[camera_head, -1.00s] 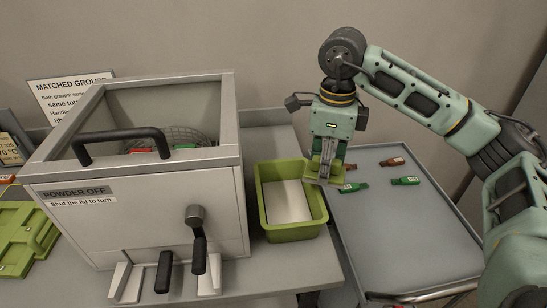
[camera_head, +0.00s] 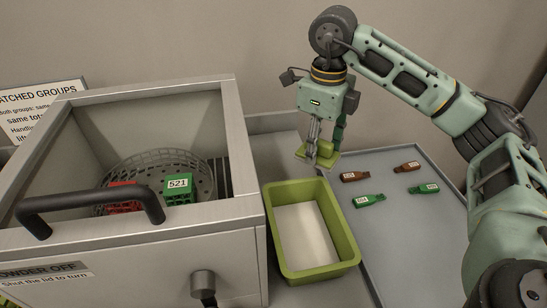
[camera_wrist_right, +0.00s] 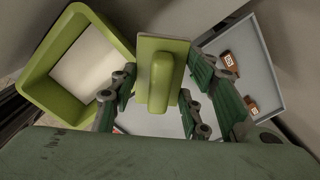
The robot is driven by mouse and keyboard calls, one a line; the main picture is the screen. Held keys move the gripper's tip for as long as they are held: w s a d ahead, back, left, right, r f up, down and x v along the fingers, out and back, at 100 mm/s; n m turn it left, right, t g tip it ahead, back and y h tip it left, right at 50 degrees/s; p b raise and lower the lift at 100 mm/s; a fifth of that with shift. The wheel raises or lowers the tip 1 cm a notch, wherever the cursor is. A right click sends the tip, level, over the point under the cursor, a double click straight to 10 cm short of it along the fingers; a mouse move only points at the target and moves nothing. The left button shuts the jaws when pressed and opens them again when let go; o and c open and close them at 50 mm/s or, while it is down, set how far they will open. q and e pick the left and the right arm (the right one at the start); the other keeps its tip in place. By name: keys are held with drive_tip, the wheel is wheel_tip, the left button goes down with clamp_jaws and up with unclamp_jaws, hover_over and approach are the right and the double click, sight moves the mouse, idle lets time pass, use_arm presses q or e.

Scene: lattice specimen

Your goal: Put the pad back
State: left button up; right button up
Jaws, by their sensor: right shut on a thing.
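My right gripper (camera_head: 318,145) is shut on the handle of a yellow-green pad (camera_head: 318,160). The pad is a flat plate with a raised grip. It shows in the right wrist view (camera_wrist_right: 175,47) between my fingers, its handle pointing toward the camera. In the head view it appears above the far rim of a yellow-green tray (camera_head: 350,245), near the rolling table. In the wrist view the tray (camera_wrist_right: 45,95) is left of the pad. A flat white sheet (camera_head: 306,235) lies in the tray. My left gripper is not in view.
A grey steel box (camera_head: 130,245) with a black handle (camera_head: 90,198) stands at left. Inside, a mesh basket (camera_head: 150,165) holds a red block (camera_head: 125,197) and a green block (camera_head: 178,188).

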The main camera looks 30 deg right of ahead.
drive_tip(key=shift+w+a+f, duration=0.1)
drive_tip(key=shift+w, duration=0.3)
drive_tip(key=w+a+f+p, duration=0.1)
drive_tip(key=w+a+f, duration=0.1)
drive_tip(key=w+f, duration=0.15)
drive_tip(key=p, duration=0.1)
hover_over(281, 167)
drive_tip(key=shift+s+f, duration=0.2)
drive_tip(key=shift+f, duration=0.4)
drive_tip(key=shift+s+f, duration=0.15)
drive_tip(key=shift+f, duration=0.45)
drive_tip(key=shift+w+f, duration=0.2)
drive_tip(key=shift+w, duration=0.1)
drive_tip(key=shift+w+f, duration=0.1)
drive_tip(key=shift+f, duration=0.25)
wheel_tip(281, 167, down, 3)
drive_tip(key=shift+f+p, duration=0.15)
drive_tip(key=shift+p, duration=0.45)
drive_tip(key=shift+f, duration=0.25)
drive_tip(key=o, duration=1)
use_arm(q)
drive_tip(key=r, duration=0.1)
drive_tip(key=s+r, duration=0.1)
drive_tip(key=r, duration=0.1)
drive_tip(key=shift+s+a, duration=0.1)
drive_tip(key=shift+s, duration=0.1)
